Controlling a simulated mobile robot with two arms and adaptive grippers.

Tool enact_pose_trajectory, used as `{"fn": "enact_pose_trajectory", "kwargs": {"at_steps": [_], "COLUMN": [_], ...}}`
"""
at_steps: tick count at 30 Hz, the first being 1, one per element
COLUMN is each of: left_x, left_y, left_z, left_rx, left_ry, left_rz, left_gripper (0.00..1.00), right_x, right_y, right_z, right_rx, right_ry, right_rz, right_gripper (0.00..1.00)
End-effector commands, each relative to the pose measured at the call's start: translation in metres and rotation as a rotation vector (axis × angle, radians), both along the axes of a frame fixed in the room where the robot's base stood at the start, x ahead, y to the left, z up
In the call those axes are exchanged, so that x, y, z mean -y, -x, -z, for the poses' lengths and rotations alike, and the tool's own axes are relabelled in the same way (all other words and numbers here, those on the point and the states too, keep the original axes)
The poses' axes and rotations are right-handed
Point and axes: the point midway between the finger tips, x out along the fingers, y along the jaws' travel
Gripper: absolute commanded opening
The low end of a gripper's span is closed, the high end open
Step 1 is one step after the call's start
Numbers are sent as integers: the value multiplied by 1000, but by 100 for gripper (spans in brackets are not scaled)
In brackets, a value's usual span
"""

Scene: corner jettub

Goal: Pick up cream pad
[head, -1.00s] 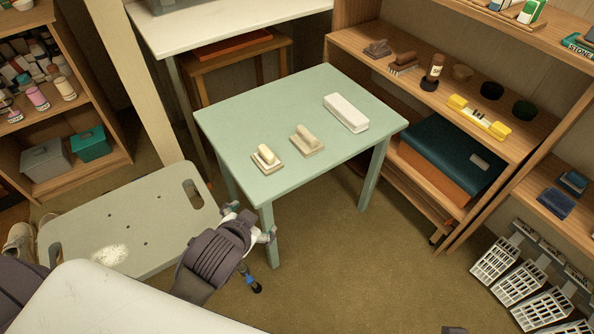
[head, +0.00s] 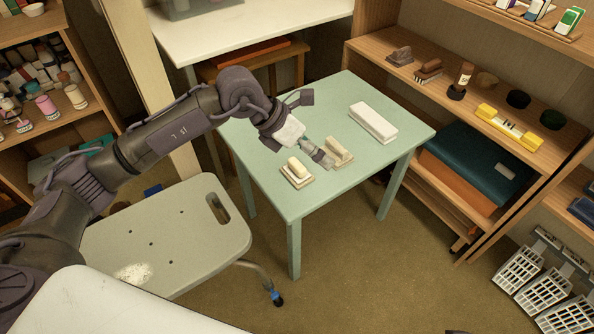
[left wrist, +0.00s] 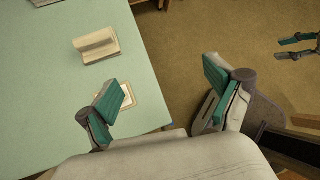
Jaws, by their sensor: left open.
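Two small pads with raised grips lie on the pale green table (head: 268,135). The front pad (head: 297,174) has a cream base and a pale yellow grip; the one behind (head: 341,152) is more beige. The beige pad shows whole in the left wrist view (left wrist: 98,45), while the front pad (left wrist: 128,97) is partly hidden by a finger. My left gripper (head: 322,157) is open and empty above the table, beside both pads in the head view; the wrist view shows its fingers (left wrist: 165,84) apart. My right gripper (left wrist: 297,47) appears open over the floor.
A white block (head: 373,122) lies at the table's back right. A grey-green bench (head: 170,235) stands at front left. A wooden shelf (head: 440,95) with brushes and a yellow tool (head: 508,128) stands to the right. The floor in front of the table is clear.

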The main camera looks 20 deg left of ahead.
Motion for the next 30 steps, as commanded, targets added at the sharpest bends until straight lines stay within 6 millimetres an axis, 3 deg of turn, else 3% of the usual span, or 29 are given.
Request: {"fn": "enact_pose_trajectory", "kwargs": {"at_steps": [1, 3, 6, 8, 18, 30], "left_x": [-28, -58, -84, -90, -77, -65], "left_y": [-10, -18, -24, -26, -44, -54], "left_z": [1, 3, 4, 8, 67, 103], "left_rx": [8, 5, -1, -5, -7, -7], "left_ry": [-115, -236, -337, -364, -371, -369], "left_rz": [-28, -61, -94, -104, -105, -104], "left_gripper": [92, 92, 92, 92, 92, 92], "right_x": [0, 0, 0, 0, 0, 0], "right_y": [0, 0, 0, 0, 0, -1], "right_z": [0, 0, 1, 2, 13, 22], "right_rx": [0, 0, 0, 0, 0, 2], "right_ry": [0, 0, 0, -1, -1, -2], "right_rz": [0, 0, 0, 0, 0, 1], "right_gripper": [40, 40, 40, 40, 40, 40]}}
